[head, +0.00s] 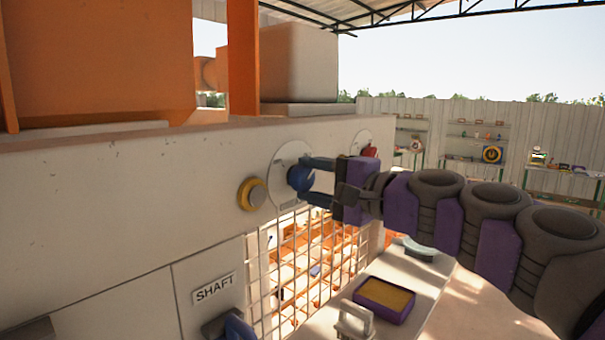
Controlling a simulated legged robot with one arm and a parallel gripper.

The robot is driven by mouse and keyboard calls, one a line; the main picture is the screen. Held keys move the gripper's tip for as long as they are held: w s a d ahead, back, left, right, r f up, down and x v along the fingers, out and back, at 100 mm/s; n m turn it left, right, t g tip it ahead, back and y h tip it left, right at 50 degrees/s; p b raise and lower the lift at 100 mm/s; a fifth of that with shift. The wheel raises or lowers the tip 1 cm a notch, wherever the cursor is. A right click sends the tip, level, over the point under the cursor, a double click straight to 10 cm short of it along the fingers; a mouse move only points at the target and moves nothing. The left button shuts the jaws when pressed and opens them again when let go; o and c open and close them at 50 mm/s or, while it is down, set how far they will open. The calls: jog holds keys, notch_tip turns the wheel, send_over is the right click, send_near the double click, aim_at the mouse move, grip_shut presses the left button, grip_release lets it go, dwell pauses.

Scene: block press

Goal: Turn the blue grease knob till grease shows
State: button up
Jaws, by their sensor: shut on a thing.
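The blue grease knob (298,178) sits on a round pale dial plate (287,160) on the machine's front panel. My gripper (308,179) reaches in from the right, with one finger above and one below the knob, and is shut on it. The fingers cover the knob's right side. No grease can be made out in this view.
A yellow button (252,194) is left of the knob, and a red knob (369,151) is behind my gripper. Below are a wire grille (262,285), a SHAFT label (214,288), and a ledge holding a purple-edged tray (363,301).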

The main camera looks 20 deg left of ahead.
jog(key=shift+w+d+f, duration=0.1)
jog(key=shift+f, duration=0.15)
jog(key=o, duration=0.7)
jog(key=shift+d, duration=0.1)
jog(key=o, duration=0.3)
jog(key=shift+w+d, duration=0.2)
jog(key=shift+d, duration=0.1)
jog(key=shift+d+r, duration=0.1)
jog(key=shift+r, duration=0.05)
jog(key=shift+s, duration=0.15)
jog(key=shift+s, duration=0.1)
